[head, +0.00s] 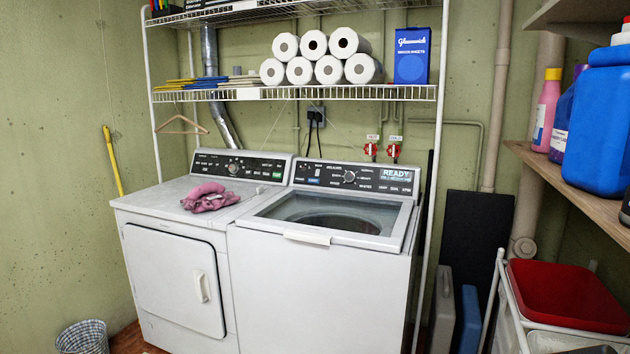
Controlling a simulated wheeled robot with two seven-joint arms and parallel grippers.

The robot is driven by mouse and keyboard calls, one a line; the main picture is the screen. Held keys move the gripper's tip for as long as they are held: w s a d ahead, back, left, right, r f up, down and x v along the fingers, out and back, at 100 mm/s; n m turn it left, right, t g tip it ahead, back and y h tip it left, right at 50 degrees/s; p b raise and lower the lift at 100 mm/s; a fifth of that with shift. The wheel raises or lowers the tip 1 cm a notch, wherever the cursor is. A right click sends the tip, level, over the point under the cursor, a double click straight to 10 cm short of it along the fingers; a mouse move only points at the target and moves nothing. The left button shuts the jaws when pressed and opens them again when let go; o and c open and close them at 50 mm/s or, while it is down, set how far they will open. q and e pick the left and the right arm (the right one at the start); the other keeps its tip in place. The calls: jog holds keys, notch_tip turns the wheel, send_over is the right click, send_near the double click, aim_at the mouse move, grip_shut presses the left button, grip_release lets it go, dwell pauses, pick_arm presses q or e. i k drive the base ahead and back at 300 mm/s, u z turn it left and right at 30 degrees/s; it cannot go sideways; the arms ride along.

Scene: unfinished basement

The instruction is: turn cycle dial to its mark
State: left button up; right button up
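The washer (318,290) stands in the middle with a dark control panel along its back. A round silver dial (349,176) sits near the middle of that panel. The washer's display (396,174) reads "READY" in large letters; the smaller text is hard to read. The dryer (160,250) to its left has its own panel with a round dial (233,168). Both dials are too small for me to tell where their pointers stand or where a mark lies. Neither of my grippers shows in the head view.
A pink crumpled cloth (210,197) lies on the dryer. The washer's glass lid (335,214) is shut. A wire shelf (290,94) with paper rolls (328,69) hangs above both. At right are a wooden shelf (575,180) with bottles and a red bin (567,295).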

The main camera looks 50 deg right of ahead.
aim_at(349, 176)
jog(key=u, duration=0.25)
jog(key=i, duration=1.3)
jog(key=z, duration=0.05)
